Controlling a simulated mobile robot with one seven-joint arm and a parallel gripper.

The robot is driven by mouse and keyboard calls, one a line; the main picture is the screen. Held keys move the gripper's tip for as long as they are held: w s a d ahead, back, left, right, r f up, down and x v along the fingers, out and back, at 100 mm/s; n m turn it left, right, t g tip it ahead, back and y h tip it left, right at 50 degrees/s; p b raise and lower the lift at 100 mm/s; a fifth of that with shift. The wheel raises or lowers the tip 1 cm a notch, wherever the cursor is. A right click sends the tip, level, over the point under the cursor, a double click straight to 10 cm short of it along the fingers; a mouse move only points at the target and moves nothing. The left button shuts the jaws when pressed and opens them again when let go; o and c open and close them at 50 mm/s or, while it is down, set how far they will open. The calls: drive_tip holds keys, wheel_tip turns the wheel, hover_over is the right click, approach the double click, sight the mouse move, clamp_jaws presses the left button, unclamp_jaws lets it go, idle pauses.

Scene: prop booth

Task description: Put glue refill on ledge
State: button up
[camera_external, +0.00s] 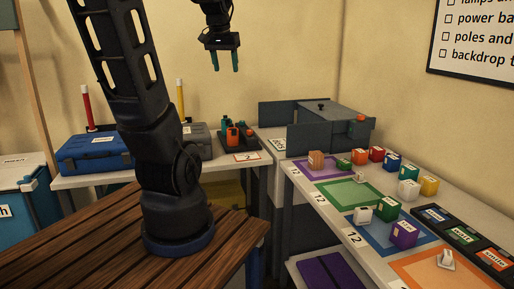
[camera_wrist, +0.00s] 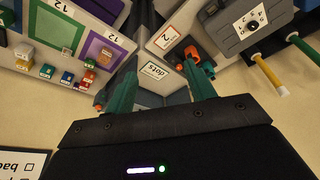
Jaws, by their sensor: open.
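I cannot tell which thing is the glue refill; no label with that name is readable. A dark tray (camera_external: 238,146) on the back table holds small orange and green items (camera_external: 232,136); such items also show in the wrist view (camera_wrist: 190,52). No ledge is clearly identifiable; a grey box-like unit (camera_external: 335,122) with side panels stands in the corner. My gripper (camera_external: 226,66) is open and empty, pointing down high above the back table. In the wrist view its two teal fingers (camera_wrist: 160,66) are apart with nothing between them.
A blue case (camera_external: 95,152) and a grey case (camera_external: 199,138) sit on the back table, with upright red (camera_external: 87,106) and yellow (camera_external: 180,98) sticks. The right table has coloured mats (camera_external: 355,193) with several small blocks and a dark labelled tray (camera_external: 465,238).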

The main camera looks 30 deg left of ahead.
drive_tip(key=w+a+f+n+g, duration=0.1)
drive_tip(key=w+a+f, duration=0.2)
drive_tip(key=w+a, duration=0.45)
drive_tip(key=w+a+f+n, duration=0.2)
drive_tip(key=w+a+f, duration=0.15)
drive_tip(key=a, duration=0.75)
drive_tip(key=w+a+f+n+g, duration=0.1)
drive_tip(key=w+a+f, duration=0.1)
drive_tip(key=w+a, duration=0.55)
drive_tip(key=s+a+f+n, duration=0.1)
drive_tip(key=a+f, duration=0.7)
drive_tip(key=a, duration=0.2)
drive_tip(key=s+a+f+n+g, duration=0.1)
drive_tip(key=s+a+f, duration=0.1)
drive_tip(key=a+f, duration=0.6)
drive_tip(key=s+a+f+n, duration=0.1)
drive_tip(key=s+a+f, duration=0.1)
drive_tip(key=a+f, duration=0.6)
drive_tip(key=shift+a+g+h, duration=0.3)
drive_tip(key=shift+a+h, duration=0.1)
drive_tip(key=shift+a, duration=2.6)
wheel_tip(320, 180, down, 4)
drive_tip(key=shift+f, duration=0.1)
drive_tip(key=shift+w+d+f, duration=0.1)
drive_tip(key=shift+f, duration=1.35)
drive_tip(key=shift+w+f, duration=0.1)
drive_tip(key=shift+f, duration=1.35)
drive_tip(key=shift+c, duration=0.2)
